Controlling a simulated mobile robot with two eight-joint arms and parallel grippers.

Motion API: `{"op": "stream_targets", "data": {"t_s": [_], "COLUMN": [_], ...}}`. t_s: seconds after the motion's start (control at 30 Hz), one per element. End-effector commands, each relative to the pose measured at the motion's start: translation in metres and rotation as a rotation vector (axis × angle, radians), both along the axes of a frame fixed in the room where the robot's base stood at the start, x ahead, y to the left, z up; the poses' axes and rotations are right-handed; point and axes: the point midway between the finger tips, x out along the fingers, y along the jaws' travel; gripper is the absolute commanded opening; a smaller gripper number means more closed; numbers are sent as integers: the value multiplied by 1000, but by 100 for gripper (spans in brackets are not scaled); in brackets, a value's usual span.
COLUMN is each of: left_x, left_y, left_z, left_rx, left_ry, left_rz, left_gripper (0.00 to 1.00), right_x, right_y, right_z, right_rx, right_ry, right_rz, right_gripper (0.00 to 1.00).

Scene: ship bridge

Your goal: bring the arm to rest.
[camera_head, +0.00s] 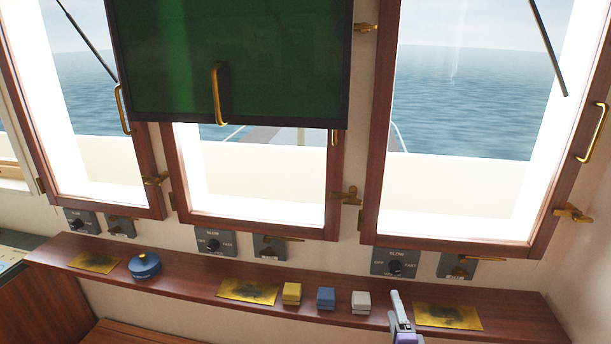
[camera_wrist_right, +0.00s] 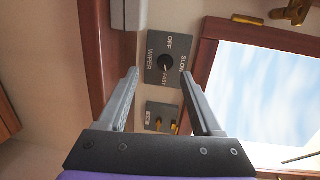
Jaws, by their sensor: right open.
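My right gripper (camera_head: 398,308) shows at the lower right of the head view, in front of the wooden shelf (camera_head: 190,280), just right of a white box. In the right wrist view its two fingers (camera_wrist_right: 160,95) are spread apart with nothing between them. Beyond the fingers is a grey wiper switch panel (camera_wrist_right: 165,62) with a black knob, and a smaller panel (camera_wrist_right: 161,117) with brass fittings. My left gripper is not in either view.
The shelf carries a blue round pot (camera_head: 145,265), a yellow box (camera_head: 292,293), a blue box (camera_head: 326,298), the white box (camera_head: 361,302) and brass plates (camera_head: 447,316). A dark green screen (camera_head: 235,60) hangs above. Windows with brass handles (camera_head: 592,132) stand behind the shelf.

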Motion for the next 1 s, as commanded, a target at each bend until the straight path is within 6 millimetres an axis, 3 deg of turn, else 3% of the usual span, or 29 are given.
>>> {"op": "stream_targets", "data": {"t_s": [0.17, 0.3, 0.5, 0.6, 0.77, 1.0], "left_x": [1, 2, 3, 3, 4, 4], "left_y": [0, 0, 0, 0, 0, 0], "left_z": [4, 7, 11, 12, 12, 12], "left_rx": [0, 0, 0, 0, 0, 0], "left_ry": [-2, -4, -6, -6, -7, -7], "left_rz": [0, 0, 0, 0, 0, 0], "left_gripper": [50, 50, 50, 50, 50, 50], "right_x": [-46, -105, -195, -227, -251, -252], "right_y": [49, 74, 81, 78, 74, 74], "right_z": [-11, -33, -62, -71, -76, -76], "right_rx": [-372, -702, -1083, -1194, -1275, -1277], "right_ry": [277, 500, 751, 828, 884, 886], "right_rz": [245, 485, 819, 939, 1030, 1032], "right_gripper": [66, 66, 66, 66, 66, 66]}}
